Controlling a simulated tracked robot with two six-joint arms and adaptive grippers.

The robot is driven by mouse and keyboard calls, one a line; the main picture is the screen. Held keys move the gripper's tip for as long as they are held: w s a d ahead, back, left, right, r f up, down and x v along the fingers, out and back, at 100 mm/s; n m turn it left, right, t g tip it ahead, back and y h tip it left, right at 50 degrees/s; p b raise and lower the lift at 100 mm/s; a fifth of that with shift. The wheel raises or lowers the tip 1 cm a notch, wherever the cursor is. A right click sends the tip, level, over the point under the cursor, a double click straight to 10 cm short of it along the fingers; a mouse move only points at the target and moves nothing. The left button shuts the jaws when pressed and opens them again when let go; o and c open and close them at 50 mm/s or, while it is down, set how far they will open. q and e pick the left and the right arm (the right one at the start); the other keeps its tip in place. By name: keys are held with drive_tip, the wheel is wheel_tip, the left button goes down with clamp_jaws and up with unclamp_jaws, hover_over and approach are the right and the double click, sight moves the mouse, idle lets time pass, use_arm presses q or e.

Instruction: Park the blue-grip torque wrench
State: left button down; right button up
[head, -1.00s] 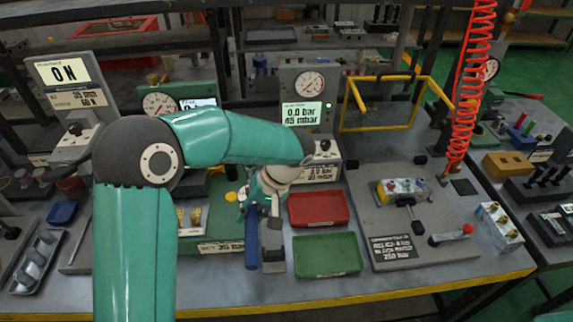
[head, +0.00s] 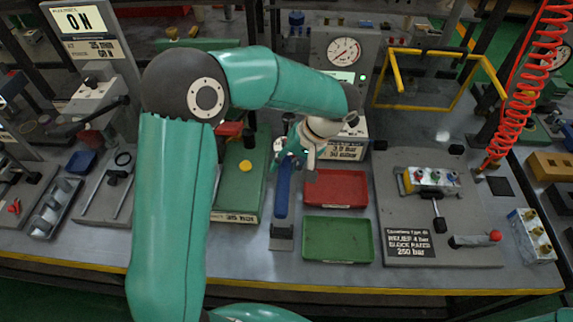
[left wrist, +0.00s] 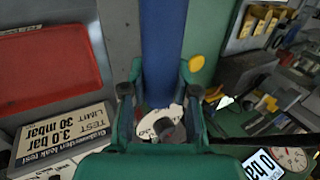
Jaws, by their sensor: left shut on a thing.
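The blue-grip torque wrench shows by its blue grip (head: 282,190), which hangs in my left gripper (head: 290,155) left of the red tray. In the left wrist view the blue grip (left wrist: 163,45) runs up between the fingers of my left gripper (left wrist: 160,80), which are shut on it. The wrench's far end is hidden. My right gripper is out of view.
The red tray (head: 335,200) and green tray (head: 338,254) stand right of the wrench. A green base (head: 235,205) stands left of it. A grey plate with a valve block (head: 432,180) and red-tipped lever is further right. A red coiled hose (head: 528,95) hangs at right.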

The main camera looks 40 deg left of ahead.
use_arm(q)
drive_tip(key=shift+f+b, duration=2)
drive_tip(key=shift+f, duration=0.45)
drive_tip(key=shift+f+b, duration=0.2)
drive_tip(key=shift+b, duration=0.25)
drive_tip(key=shift+s+f+b, duration=0.1)
drive_tip(key=shift+f+b, duration=0.4)
drive_tip(key=shift+f, duration=0.1)
drive_tip(key=shift+f+b, duration=0.3)
drive_tip(key=shift+f, duration=0.05)
drive_tip(key=shift+f+b, duration=0.6)
drive_tip(key=shift+f, duration=0.2)
drive_tip(key=c, duration=0.8)
unclamp_jaws()
